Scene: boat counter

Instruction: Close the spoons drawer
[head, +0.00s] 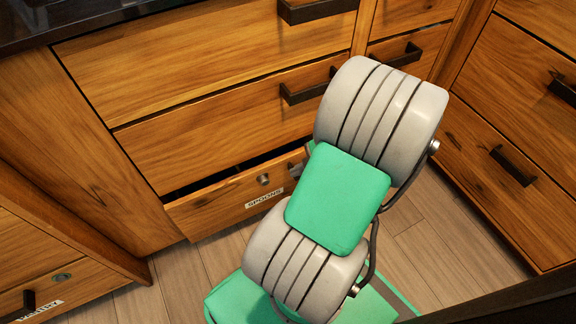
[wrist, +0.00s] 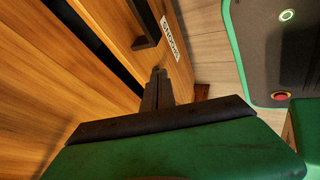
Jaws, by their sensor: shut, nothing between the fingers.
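The spoons drawer (head: 215,207) is the lowest wooden drawer in the head view, marked with a white SPOONS label (head: 265,198). It stands partly open, with a dark gap along its top edge. In the wrist view its front (wrist: 182,72), dark handle (wrist: 146,27) and label (wrist: 171,38) show beside the gap. My gripper (wrist: 157,73) is shut and empty, its fingertips close to the drawer front below the handle. I cannot tell whether they touch it. In the head view my arm hides the gripper and the drawer's right part.
Shut drawers with dark handles (head: 308,92) sit above the spoons drawer. More drawers (head: 514,165) stand at the right, and a labelled pantry drawer (head: 60,296) is at the lower left. Some plank floor (head: 190,268) is clear in front.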

